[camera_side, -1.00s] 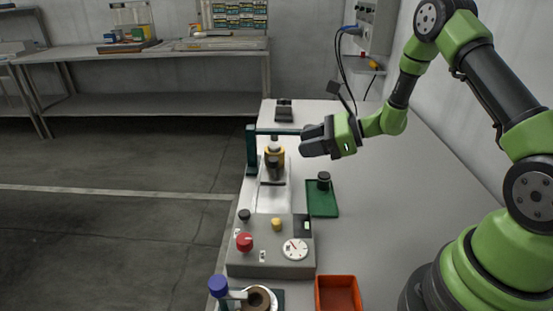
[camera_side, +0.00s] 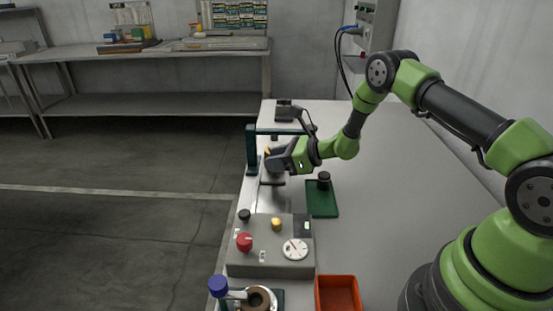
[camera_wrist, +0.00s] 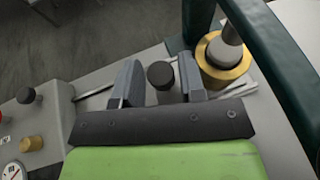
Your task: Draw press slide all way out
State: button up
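The press has a dark green frame (camera_side: 252,150) that also shows in the wrist view (camera_wrist: 285,60). Its ram stands over a brass-coloured cylinder (camera_wrist: 224,62). The press slide's black round knob (camera_wrist: 160,75) stands upright in front of that cylinder. My gripper (camera_wrist: 160,80) is open, with one grey finger on each side of the knob and a visible gap to each. In the side view my gripper (camera_side: 272,160) is low at the press and hides the knob and most of the cylinder. The slide plate (camera_side: 272,181) shows under it.
A grey control box (camera_side: 262,258) with red, yellow and black knobs and a dial stands in front of the press. A green tray (camera_side: 322,206) with a black weight is to the right. An orange bin (camera_side: 338,294) is at the front. The right bench top is clear.

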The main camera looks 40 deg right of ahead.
grip_shut()
jog(key=s+a, duration=0.9)
grip_release()
jog(key=shift+w, duration=0.1)
jog(key=shift+d, duration=0.1)
jog(key=v, duration=1)
